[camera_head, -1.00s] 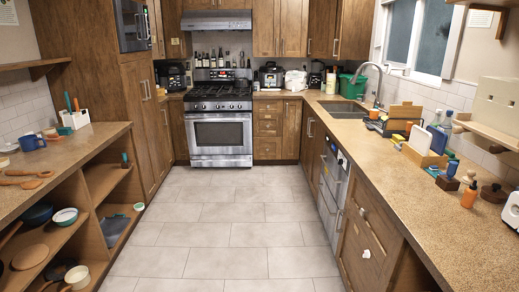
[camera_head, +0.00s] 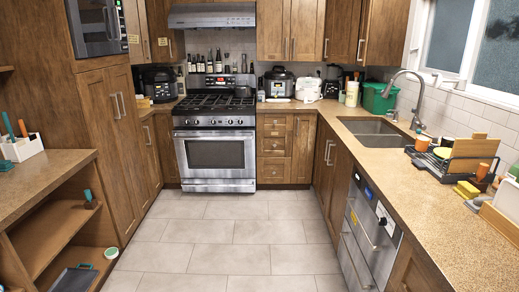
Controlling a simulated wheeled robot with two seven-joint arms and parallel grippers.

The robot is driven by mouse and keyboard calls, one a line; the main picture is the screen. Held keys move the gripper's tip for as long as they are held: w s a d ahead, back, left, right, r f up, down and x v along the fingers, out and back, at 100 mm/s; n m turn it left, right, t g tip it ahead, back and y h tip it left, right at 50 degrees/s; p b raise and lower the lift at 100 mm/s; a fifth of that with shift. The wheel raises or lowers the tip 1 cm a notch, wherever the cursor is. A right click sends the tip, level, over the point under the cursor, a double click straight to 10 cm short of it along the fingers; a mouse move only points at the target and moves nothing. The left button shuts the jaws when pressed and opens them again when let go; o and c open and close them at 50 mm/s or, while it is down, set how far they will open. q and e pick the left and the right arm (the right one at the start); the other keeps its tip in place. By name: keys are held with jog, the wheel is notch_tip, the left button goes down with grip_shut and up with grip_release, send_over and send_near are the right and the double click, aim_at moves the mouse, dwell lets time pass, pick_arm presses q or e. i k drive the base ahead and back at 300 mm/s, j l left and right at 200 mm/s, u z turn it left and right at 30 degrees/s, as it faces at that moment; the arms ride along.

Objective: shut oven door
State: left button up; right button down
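The oven (camera_head: 214,128) stands at the back of the kitchen, a stainless range with a black gas cooktop. Its oven door (camera_head: 215,153) has a dark window and a bar handle along the top. The door stands upright and looks flush with the range front; from here I cannot tell whether a small gap is left. A drawer front (camera_head: 218,185) sits below the door. Neither of my grippers is in view, and nothing blocks the view of the door.
The tiled floor (camera_head: 207,232) is clear up to the oven. A counter with open shelves (camera_head: 63,232) lines the left. On the right are a stainless dishwasher (camera_head: 368,235), a sink (camera_head: 375,132) and a dish rack (camera_head: 450,165) on the counter.

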aim_at(201, 154)
jog(key=i, duration=1.9)
jog(key=i+l+u, duration=0.1)
jog(key=i+u, duration=0.3)
jog(key=i, duration=0.2)
jog(key=i+l+u, duration=0.35)
jog(key=i, duration=0.2)
jog(key=i+l+u, duration=0.4)
jog(key=i, duration=0.15)
